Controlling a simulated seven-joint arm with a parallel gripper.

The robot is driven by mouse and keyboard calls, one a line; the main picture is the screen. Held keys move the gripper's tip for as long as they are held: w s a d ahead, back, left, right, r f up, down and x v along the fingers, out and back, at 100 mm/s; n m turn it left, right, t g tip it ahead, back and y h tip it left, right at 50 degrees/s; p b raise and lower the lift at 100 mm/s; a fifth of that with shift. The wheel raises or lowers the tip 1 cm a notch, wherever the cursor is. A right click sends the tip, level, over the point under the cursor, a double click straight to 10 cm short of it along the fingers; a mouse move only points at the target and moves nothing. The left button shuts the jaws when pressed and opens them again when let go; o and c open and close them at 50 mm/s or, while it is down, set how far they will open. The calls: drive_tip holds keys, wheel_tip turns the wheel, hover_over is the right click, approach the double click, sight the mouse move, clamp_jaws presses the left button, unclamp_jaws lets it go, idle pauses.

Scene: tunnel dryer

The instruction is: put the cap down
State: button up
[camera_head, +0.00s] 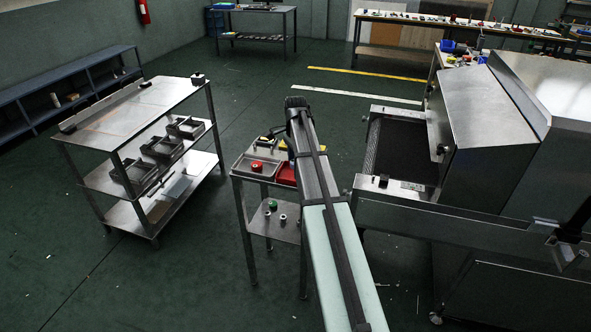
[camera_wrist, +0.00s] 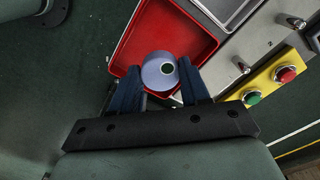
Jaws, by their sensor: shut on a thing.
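The cap (camera_wrist: 153,76) is a round, pale blue-grey piece with a dark-ringed light centre, seen from above in the wrist view. My gripper (camera_wrist: 160,68) is shut on it, with a dark blue finger on each side. The cap is over the red tray (camera_wrist: 128,55); I cannot tell whether it touches the tray floor. In the head view the red tray (camera_head: 285,176) is partly hidden behind my arm, and the gripper and the cap cannot be made out there.
A yellow button box (camera_wrist: 274,88) is at right. A trolley (camera_head: 140,110) stands left, the dryer (camera_head: 480,120) right.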

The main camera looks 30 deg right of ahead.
drive_tip(key=shift+f, duration=2.15)
drive_tip(key=shift+f, duration=0.15)
drive_tip(key=o, duration=1.1)
wheel_tip(320, 180, up, 12)
drive_tip(key=shift+r, duration=0.2)
